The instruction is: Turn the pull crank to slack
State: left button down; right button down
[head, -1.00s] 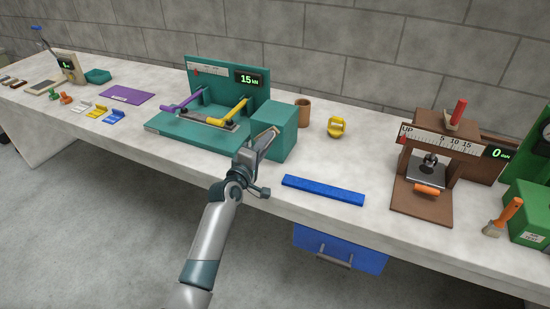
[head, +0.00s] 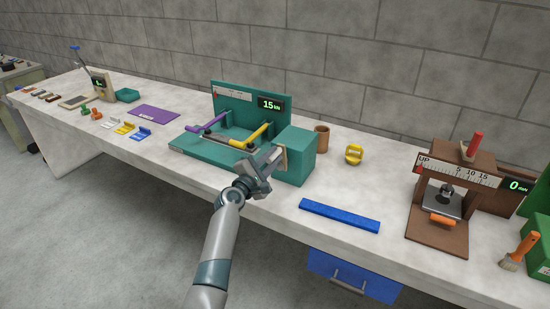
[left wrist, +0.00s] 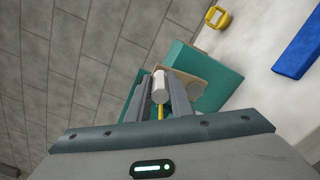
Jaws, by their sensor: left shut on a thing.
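The teal pull rig (head: 235,117) stands on the bench, its display (head: 271,104) reading 15 kN. Purple and yellow arms reach over its bed. A teal box (head: 300,155) forms its right end. A tan plate on the box's front side shows in the left wrist view (left wrist: 200,82). My left gripper (head: 274,160) is at this plate. In the left wrist view its fingers (left wrist: 158,95) are shut on a white cylindrical knob (left wrist: 160,85), apparently the crank's handle. The rest of the crank is mostly hidden by the gripper. My right gripper is not in view.
A blue bar (head: 340,215) lies near the front edge, right of the rig. A brown cup (head: 322,138) and yellow shackle-like piece (head: 354,154) stand behind it. A brown press (head: 455,205) is further right. A purple mat (head: 154,111) lies left.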

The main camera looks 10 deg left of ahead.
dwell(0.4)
